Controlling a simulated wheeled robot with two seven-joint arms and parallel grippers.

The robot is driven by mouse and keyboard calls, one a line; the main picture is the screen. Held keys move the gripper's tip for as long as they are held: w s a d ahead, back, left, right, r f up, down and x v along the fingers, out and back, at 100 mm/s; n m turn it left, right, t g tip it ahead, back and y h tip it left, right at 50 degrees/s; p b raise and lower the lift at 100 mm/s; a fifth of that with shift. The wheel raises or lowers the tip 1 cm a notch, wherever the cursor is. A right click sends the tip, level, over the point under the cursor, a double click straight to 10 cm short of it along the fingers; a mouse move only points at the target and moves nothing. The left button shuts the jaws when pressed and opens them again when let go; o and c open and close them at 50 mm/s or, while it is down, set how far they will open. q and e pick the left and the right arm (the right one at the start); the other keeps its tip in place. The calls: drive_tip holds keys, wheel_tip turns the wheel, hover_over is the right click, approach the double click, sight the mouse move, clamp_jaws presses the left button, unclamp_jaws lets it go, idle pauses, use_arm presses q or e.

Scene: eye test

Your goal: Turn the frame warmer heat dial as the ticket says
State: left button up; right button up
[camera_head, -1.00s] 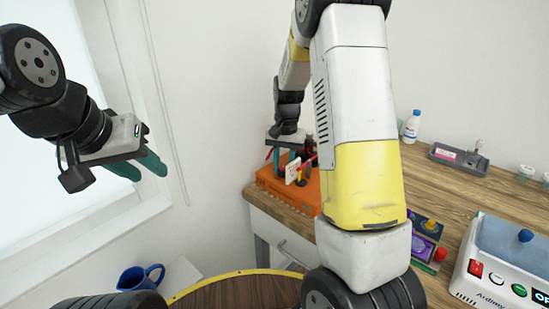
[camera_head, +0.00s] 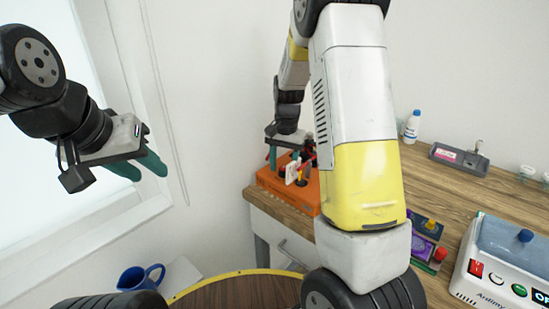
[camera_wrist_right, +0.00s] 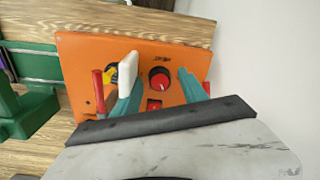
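The orange frame warmer (camera_head: 265,180) stands on the left end of the wooden bench. In the right wrist view its panel (camera_wrist_right: 85,50) carries a round red dial (camera_wrist_right: 160,76) with a black surround and a small red switch (camera_wrist_right: 154,105). A white upright piece (camera_wrist_right: 128,70) stands left of the dial; I cannot tell whether it is the ticket, and no writing is readable. My right gripper (camera_wrist_right: 158,90) is open, its teal fingers on either side of the dial with gaps visible. My left gripper (camera_head: 142,172) is open and empty, high by the window.
A grey tray (camera_head: 460,160), a bottle (camera_head: 411,128), dark cards (camera_head: 425,228) and a white machine (camera_head: 500,265) are along the bench. A blue mug (camera_head: 140,278) stands lower left.

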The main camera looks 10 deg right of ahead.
sight(284, 169)
drive_tip(key=shift+s+d+r, duration=0.1)
drive_tip(key=shift+r, duration=3.75)
drive_tip(key=shift+r, duration=0.1)
drive_tip(key=s+a+r+n+t+y, duration=0.1)
drive_tip(key=s+r+n+t, duration=0.2)
drive_tip(key=s, duration=0.9)
drive_tip(key=s+a+r+n+t, duration=0.1)
drive_tip(key=s+r+n+t, duration=0.2)
drive_tip(key=s+r, duration=0.6)
drive_tip(key=s, duration=0.3)
drive_tip(key=shift+s+a+n+y, duration=0.15)
drive_tip(key=shift+a+n+y, duration=0.15)
drive_tip(key=shift+n+y, duration=0.1)
